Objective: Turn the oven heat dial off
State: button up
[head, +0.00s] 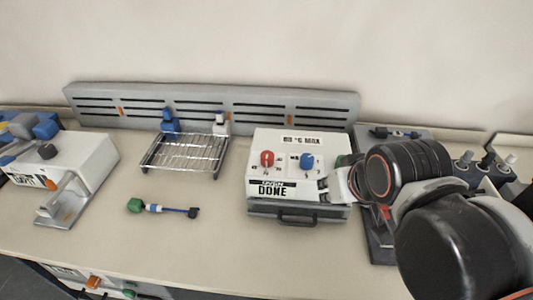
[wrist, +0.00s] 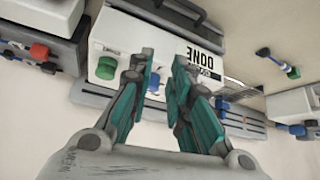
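The oven (head: 257,160) is a white box with "DONE" on its front and a dark handle below. Its top face carries a red dial (head: 267,158) at left and a blue dial (head: 307,162) at right, each with small markings. My gripper (head: 333,186) is at the oven's right side, partly hidden by my arm. In the wrist view the oven (wrist: 130,35) appears turned around. My gripper (wrist: 164,60) is open there, with teal finger pads apart. The blue dial (wrist: 154,84) shows beyond the fingers, in the gap. The red dial is not visible there, seemingly behind the right finger.
A wire rack (head: 185,153) stands left of the oven. A green-and-blue tool (head: 163,207) lies on the bench in front of it. A white device (head: 75,165) is at far left. A slotted grey rail (head: 210,105) runs behind. A green knob (wrist: 107,68) sits on the oven's end.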

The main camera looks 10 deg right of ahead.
jog(key=o, duration=0.5)
jog(key=w+r+m+p, duration=0.1)
jog(key=r, duration=0.1)
jog(key=w+a+r+m+g+p, duration=0.1)
jog(key=w+r+p, duration=0.1)
jog(key=shift+w+a+r+m, duration=0.15)
jog(key=shift+r+m, duration=0.1)
jog(key=shift+m, duration=0.05)
jog(key=shift+c, duration=0.2)
notch_tip(320, 180, up, 4)
jog(key=m+g+p, duration=0.6)
jog(key=m+p, duration=0.7)
send_over(266, 154)
notch_tip(266, 154, down, 14)
jog(key=b, duration=0.3)
jog(key=shift+r, duration=0.25)
jog(key=c, duration=1.1)
